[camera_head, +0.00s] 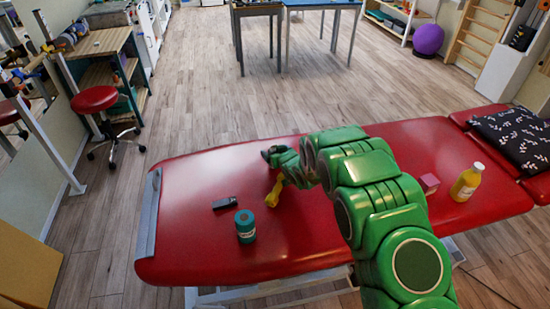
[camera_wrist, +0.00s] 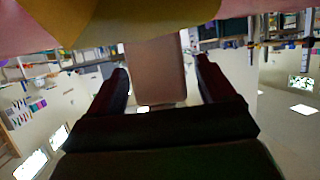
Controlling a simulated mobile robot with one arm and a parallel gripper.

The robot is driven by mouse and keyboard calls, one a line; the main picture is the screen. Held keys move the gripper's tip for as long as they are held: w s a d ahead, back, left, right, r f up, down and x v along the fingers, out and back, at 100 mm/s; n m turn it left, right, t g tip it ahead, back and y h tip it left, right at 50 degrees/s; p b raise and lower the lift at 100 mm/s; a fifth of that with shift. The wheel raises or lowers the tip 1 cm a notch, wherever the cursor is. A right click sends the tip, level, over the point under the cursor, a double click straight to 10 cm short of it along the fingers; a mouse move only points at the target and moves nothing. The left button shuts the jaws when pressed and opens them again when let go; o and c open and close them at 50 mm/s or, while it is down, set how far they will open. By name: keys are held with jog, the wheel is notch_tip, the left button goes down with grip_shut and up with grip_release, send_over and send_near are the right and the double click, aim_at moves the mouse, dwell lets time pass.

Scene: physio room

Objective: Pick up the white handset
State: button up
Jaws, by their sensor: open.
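No white handset is clear to me in either view. A small dark handset-like block (camera_head: 224,202) lies flat on the red treatment table (camera_head: 190,180), left of my arm. My gripper (camera_wrist: 160,72) is open in the wrist view, its two dark fingers apart. A brownish upright shape shows between them; I cannot tell whether it is near or far. In the head view, the dark end of my arm (camera_head: 271,154) is over the table's far edge, beyond and right of the dark block. My green arm hides part of the table.
A teal cylinder (camera_head: 245,226) stands close to the dark block. A yellow object (camera_head: 274,191) is below my wrist. A pink cube (camera_head: 429,183), a yellow bottle (camera_head: 466,183) and a patterned pillow (camera_head: 515,136) are at right. A red stool (camera_head: 95,99) stands left.

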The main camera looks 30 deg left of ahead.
jog(key=shift+c, duration=0.2)
jog(key=c, duration=1.1)
jog(key=shift+r, duration=0.1)
jog(key=shift+r, duration=0.55)
notch_tip(320, 180, up, 2)
jog(key=shift+d+r, duration=0.1)
jog(key=shift+r, duration=0.1)
jog(key=s+d+r, duration=0.6)
jog(key=s, duration=0.1)
jog(key=s+d+r, duration=0.3)
jog(key=shift+s+d+r, duration=0.15)
jog(key=shift+s, duration=0.05)
